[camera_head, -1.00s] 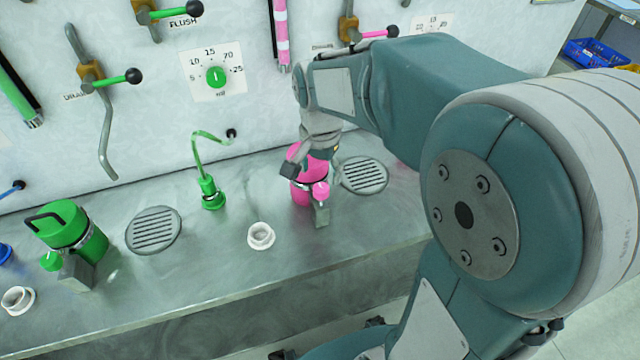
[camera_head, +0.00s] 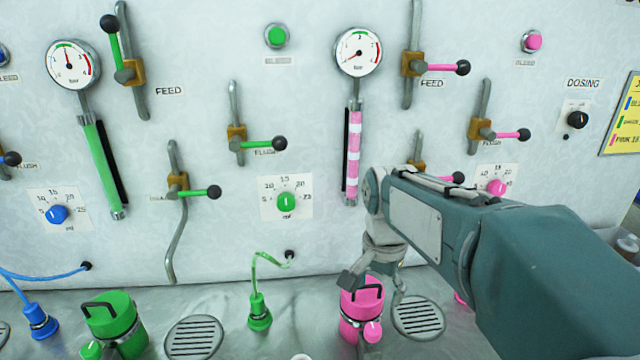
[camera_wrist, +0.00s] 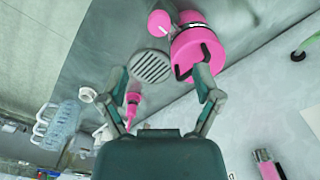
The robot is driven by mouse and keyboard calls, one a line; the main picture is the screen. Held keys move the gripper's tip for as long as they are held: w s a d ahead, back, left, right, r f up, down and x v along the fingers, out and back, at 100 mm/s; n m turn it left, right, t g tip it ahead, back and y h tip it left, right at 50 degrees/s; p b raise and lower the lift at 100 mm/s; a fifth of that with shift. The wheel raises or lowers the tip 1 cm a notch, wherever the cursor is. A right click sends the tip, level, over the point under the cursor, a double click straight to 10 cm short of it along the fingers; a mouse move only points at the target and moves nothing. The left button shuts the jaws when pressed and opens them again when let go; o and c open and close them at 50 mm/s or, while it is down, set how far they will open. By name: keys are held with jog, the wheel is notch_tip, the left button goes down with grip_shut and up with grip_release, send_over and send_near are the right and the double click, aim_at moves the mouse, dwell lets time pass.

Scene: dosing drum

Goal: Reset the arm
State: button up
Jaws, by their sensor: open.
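My gripper (camera_head: 374,280) is open and empty in the head view, just above and behind the pink canister (camera_head: 362,312), which stands upright on the steel bench. In the wrist view my open gripper (camera_wrist: 161,75) has its fingers spread wide. The pink canister (camera_wrist: 197,48) with its dark handle lies beyond the right fingertip, which overlaps the handle in the picture. I cannot tell whether they touch. My arm reaches in from the right in the head view.
The panel behind carries several valve levers, two gauges and a pink-striped tube (camera_head: 353,150). A green canister (camera_head: 115,322) and a green hose plug (camera_head: 259,312) stand left on the bench. A round drain grate (camera_head: 418,317) lies right of the pink canister. A pink plug (camera_wrist: 133,103) shows in the wrist view.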

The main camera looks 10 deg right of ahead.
jog(key=s+n+t, duration=0.5)
jog(key=s+n, duration=0.4)
jog(key=s, duration=0.5)
jog(key=shift+r+t, duration=0.3)
jog(key=shift+d, duration=0.1)
